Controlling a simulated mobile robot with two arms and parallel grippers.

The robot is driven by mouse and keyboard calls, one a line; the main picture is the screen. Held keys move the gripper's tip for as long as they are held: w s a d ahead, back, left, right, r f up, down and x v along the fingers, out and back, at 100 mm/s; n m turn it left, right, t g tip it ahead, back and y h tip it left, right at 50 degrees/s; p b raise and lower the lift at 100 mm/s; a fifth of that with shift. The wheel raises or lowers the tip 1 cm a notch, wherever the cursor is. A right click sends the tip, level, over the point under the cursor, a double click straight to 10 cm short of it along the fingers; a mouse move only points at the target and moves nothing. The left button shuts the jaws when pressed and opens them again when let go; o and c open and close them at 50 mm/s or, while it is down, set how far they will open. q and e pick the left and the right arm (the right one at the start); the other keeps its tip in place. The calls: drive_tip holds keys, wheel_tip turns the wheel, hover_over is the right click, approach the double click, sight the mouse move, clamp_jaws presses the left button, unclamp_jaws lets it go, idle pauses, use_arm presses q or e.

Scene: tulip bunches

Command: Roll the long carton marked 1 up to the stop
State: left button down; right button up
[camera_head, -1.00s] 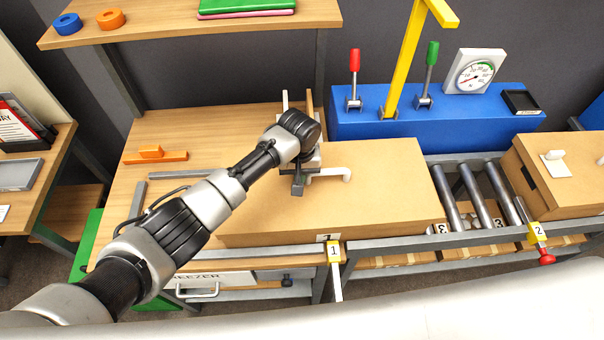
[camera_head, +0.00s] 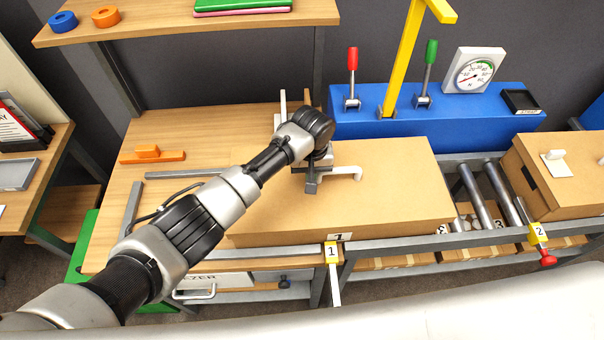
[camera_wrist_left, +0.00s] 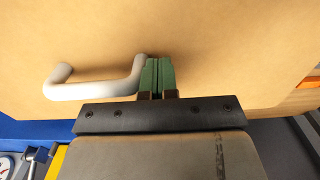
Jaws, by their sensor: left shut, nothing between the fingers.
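The long carton marked 1 (camera_head: 390,205) is brown, lies on the conveyor and has a white handle (camera_head: 345,171) on top. Its label 1 shows at the lower front edge. My left gripper (camera_head: 311,188) is shut and empty, at the left end of the handle. In the left wrist view the green fingertips (camera_wrist_left: 159,74) are together beside one end of the handle (camera_wrist_left: 95,90), very close or touching; they are not around it. Which part is the stop is unclear; a yellow tag 2 (camera_head: 539,233) with a red knob (camera_head: 547,259) sits right of the bare rollers. My right gripper is not in view.
Bare rollers (camera_head: 476,196) lie between the long carton and another carton (camera_head: 565,180) at right. A blue console (camera_head: 440,125) with levers, a dial and a yellow post stands behind. A yellow tag 1 (camera_head: 331,250) is on the front rail.

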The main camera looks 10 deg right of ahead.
sight(334, 173)
use_arm(q)
drive_tip(key=shift+s+d+f+b, duration=0.1)
drive_tip(key=shift+d+b, duration=0.85)
drive_tip(key=shift+d, duration=0.45)
drive_tip(key=shift+s+d+b, duration=0.1)
drive_tip(key=shift+d+b, duration=0.8)
drive_tip(key=shift+d, duration=0.5)
drive_tip(key=shift+r, duration=0.2)
drive_tip(key=shift+p, duration=0.3)
drive_tip(key=a+p, duration=0.1)
drive_tip(key=p, duration=0.1)
drive_tip(key=a+p, duration=0.1)
drive_tip(key=a, duration=0.1)
drive_tip(key=shift+w+r+p, duration=0.1)
drive_tip(key=shift+r+p, duration=0.2)
drive_tip(key=shift+p, duration=0.1)
drive_tip(key=shift+d+f+b, duration=0.1)
drive_tip(key=shift+f+b, duration=0.2)
drive_tip(key=shift+b, duration=0.15)
drive_tip(key=shift+r+p, duration=0.3)
drive_tip(key=shift+r, duration=0.05)
wheel_tip(334, 173, up, 2)
drive_tip(key=shift+r+p, duration=0.1)
drive_tip(key=shift+p, duration=0.75)
drive_tip(key=shift+r, duration=2.45)
